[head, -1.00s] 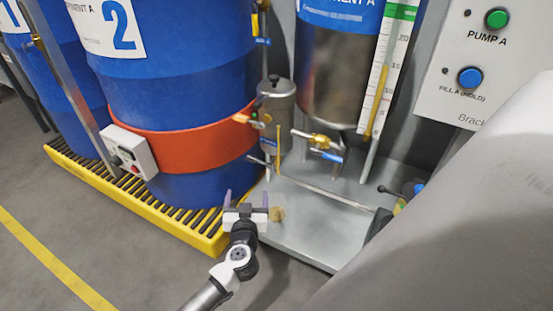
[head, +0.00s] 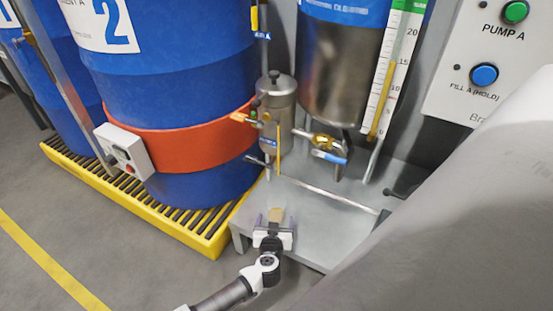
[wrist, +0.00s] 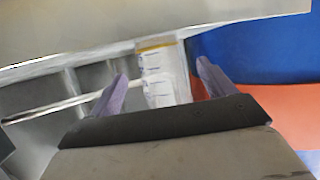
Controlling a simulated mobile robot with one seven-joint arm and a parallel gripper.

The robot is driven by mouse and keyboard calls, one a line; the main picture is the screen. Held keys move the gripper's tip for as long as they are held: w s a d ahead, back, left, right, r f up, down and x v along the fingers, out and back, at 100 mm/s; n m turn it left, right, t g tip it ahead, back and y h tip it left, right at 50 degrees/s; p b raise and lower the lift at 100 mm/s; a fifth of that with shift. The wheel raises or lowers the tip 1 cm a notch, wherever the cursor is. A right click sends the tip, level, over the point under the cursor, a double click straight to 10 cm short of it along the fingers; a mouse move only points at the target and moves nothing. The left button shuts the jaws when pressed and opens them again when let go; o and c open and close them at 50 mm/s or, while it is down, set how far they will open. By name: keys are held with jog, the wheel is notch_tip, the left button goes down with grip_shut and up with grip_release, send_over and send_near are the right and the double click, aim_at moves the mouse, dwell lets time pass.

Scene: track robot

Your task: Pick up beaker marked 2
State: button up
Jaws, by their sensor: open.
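A small beaker (head: 276,214) with amber content shows at my gripper (head: 273,222), at the front edge of the grey metal stand (head: 320,212). In the wrist view the beaker (wrist: 163,72) is clear, with blue scale marks and an amber band at its upper end in the picture. It shows between the two purple fingers of my gripper (wrist: 163,84). The fingers are open, with a gap on each side of it. I cannot read a number 2 on it, and its far side is hidden.
A blue drum labelled 2 (head: 165,70) with an orange band (head: 190,145) stands on a yellow grated pallet (head: 205,243) at left. Floor is clear at lower left.

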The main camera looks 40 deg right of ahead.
aim_at(277, 206)
jog(key=shift+b+x, duration=0.7)
jog(key=shift+x, duration=2)
jog(key=shift+r, duration=0.15)
jog(key=c, duration=1.2)
jog(key=shift+r, duration=0.1)
